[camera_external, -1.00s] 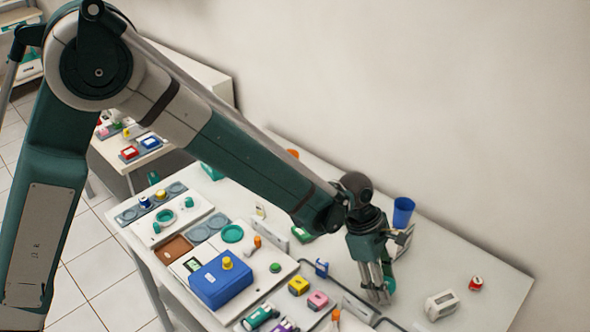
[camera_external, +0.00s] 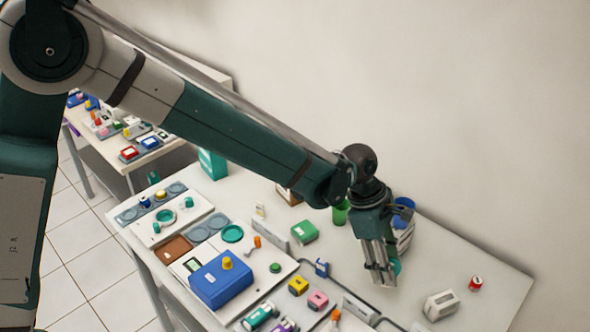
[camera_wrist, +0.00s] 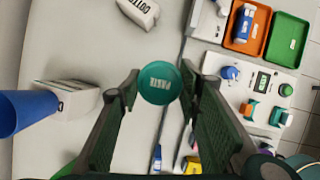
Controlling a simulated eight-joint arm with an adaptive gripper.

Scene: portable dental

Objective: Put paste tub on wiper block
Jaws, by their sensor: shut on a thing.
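The paste tub (camera_wrist: 159,83) has a round teal lid with lettering and sits between my fingertips in the wrist view. My gripper (camera_external: 384,274) is shut on it. In the external view only a teal edge of the tub (camera_external: 397,266) shows beside the fingers, over the right part of the table. I cannot tell for sure which thing is the wiper block. A white box with dark lettering (camera_wrist: 75,98) lies left of the gripper in the wrist view, beside the blue cup.
The blue cup (camera_wrist: 22,110) is at the wrist view's left. A white lettered block (camera_external: 441,305) and a red can (camera_external: 476,283) stand at the right of the table (camera_external: 500,262). A green cup (camera_external: 341,213) and a green box (camera_external: 305,232) are left of the gripper.

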